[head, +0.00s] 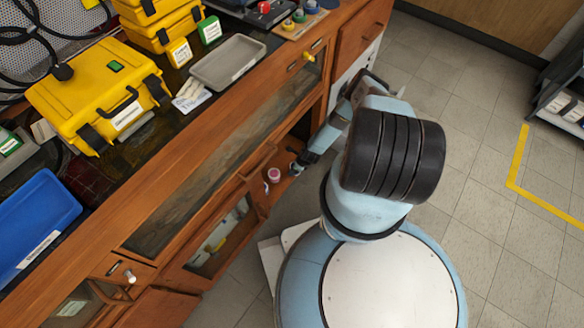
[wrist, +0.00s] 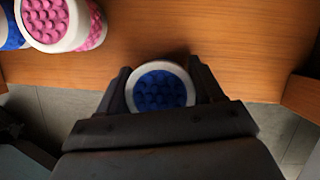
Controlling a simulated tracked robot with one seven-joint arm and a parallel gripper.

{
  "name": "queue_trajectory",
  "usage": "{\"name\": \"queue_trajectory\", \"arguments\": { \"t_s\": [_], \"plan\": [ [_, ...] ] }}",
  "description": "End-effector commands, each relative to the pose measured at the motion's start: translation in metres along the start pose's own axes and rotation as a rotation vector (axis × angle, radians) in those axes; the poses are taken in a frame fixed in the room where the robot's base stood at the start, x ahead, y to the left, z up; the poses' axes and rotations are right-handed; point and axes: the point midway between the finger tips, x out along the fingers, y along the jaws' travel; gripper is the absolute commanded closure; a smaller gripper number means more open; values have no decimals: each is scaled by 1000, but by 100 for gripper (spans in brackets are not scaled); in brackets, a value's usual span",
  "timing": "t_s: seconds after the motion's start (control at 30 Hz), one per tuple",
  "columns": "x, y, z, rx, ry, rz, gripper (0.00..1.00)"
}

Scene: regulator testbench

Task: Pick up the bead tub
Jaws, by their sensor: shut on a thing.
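A white-rimmed tub of blue beads (wrist: 160,88) sits between the two fingers of my gripper (wrist: 160,78) in the wrist view. The fingers are shut on its sides. The wooden surface (wrist: 220,70) lies behind it; I cannot tell whether the tub still touches it. In the head view my gripper (head: 299,164) is at the low wooden compartment, and the held tub is not clear there.
A pink-bead tub (wrist: 52,18) is at upper left in the wrist view, with part of a blue one (wrist: 10,32) beside it. A pink tub (head: 273,175) shows left of my gripper in the head view. The wooden cabinet front (head: 225,130) is close; open floor (head: 470,150) lies right.

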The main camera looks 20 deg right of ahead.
Motion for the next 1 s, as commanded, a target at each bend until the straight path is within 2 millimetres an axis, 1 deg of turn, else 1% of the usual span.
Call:
{"name": "queue_trajectory", "arguments": {
  "t_s": [0.27,0.3,0.57,0.6,0.87,1.0],
  "plan": [
    [0,1,0,-2,0,1,67],
    [0,1,0,-3,0,1,31],
    [0,1,1,-3,0,2,6],
    [0,1,1,-3,0,2,4],
    [-1,1,1,-3,0,1,4],
    [-9,1,1,-3,0,3,4]
  ]
}}
